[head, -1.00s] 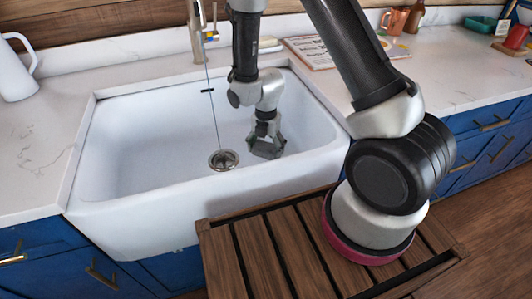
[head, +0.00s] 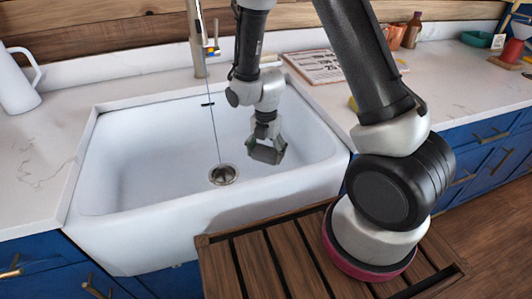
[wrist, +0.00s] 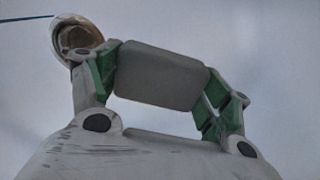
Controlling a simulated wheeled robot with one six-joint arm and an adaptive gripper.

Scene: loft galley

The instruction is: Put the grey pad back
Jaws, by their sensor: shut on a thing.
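The grey pad (wrist: 160,77) is a flat block with rounded corners, held between the two green-lined fingers of my gripper (wrist: 162,85) in the wrist view. In the head view, my gripper (head: 266,150) hangs inside the white sink (head: 140,160), right of the drain (head: 223,174). The pad is small there and hard to tell from the fingers. The drain also shows beyond the left finger in the wrist view (wrist: 78,35). I cannot tell how far the pad is above the sink floor.
The tap (head: 197,40) stands behind the sink, with a thin dark line hanging towards the drain. A white jug (head: 14,80) stands on the left counter. A printed board (head: 316,66) lies at the back right. A slatted wooden surface (head: 265,265) is in front.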

